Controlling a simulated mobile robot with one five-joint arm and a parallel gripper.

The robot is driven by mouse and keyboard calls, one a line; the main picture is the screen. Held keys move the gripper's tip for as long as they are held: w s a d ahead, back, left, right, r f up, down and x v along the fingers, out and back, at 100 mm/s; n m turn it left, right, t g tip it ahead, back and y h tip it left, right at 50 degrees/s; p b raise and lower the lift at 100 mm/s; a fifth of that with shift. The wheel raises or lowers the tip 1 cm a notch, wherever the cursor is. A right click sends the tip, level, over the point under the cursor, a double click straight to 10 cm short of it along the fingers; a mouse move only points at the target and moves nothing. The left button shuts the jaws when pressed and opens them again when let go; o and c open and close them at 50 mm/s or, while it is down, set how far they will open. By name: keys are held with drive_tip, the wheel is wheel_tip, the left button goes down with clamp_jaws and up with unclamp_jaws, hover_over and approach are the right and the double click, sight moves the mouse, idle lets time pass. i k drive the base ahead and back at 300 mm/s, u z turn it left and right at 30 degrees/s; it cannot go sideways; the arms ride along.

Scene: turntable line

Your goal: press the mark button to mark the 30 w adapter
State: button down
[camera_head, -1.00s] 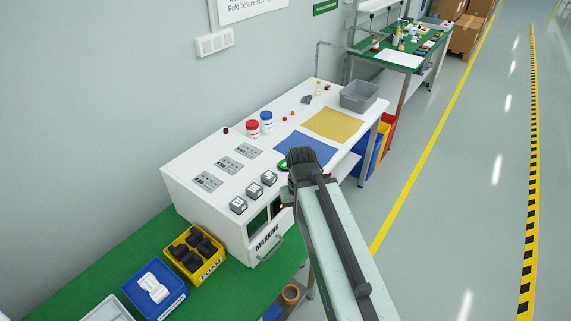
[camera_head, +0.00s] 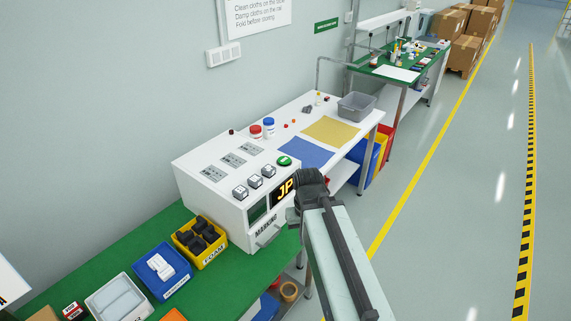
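The white marking machine (camera_head: 205,200) has "MARKING" on its front and a screen (camera_head: 285,190) reading "JP" in yellow. A round green button (camera_head: 284,161) is on its top near the right front edge; I cannot read any label on it. Three grey cubes (camera_head: 254,181) with pale faces stand in a row to its left. The dark end of my arm, with my gripper (camera_head: 311,181), is right of the screen, apart from the green button in the picture. Its fingers cannot be made out. I cannot identify the 30 W adapter; white items (camera_head: 160,266) lie in a blue bin.
Behind the button lie a blue cloth (camera_head: 295,152) and a yellow cloth (camera_head: 331,130). Red-lidded and blue-lidded jars (camera_head: 262,130) stand at the back.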

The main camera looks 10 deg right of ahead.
sight(283, 159)
drive_tip(key=u, duration=3.85)
drive_tip(key=k, duration=2.2)
drive_tip(key=z, duration=0.8)
drive_tip(key=i, duration=1)
drive_tip(key=u, duration=0.05)
